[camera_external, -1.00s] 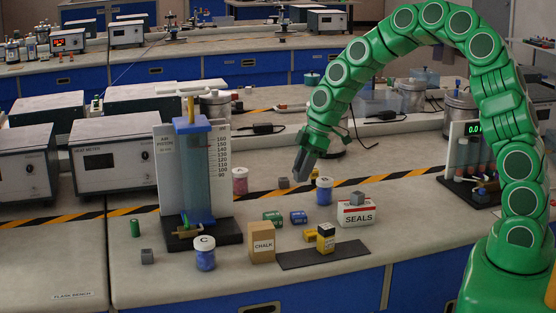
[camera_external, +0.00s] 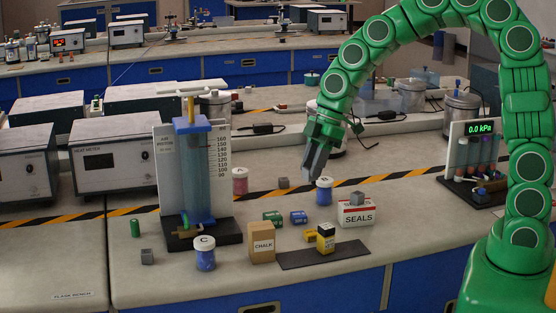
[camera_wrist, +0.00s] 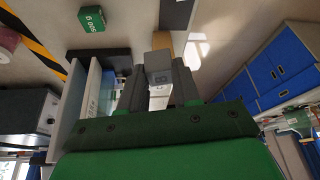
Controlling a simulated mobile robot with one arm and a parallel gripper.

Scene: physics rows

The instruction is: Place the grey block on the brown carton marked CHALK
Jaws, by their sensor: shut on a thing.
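My gripper (camera_external: 314,196) is above the bench, up and to the right of the brown carton marked CHALK (camera_external: 262,231). In the external view the held block cannot be told apart from the dark fingers. The carton stands upright at the bench's front, its top bare. A brown patch behind the held block in the wrist view may be the carton.
A dark mat (camera_external: 340,253) with a yellow-black block (camera_external: 326,238) lies right of the carton. Jar C (camera_external: 205,254) and the tall piston stand (camera_external: 193,170) are left.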

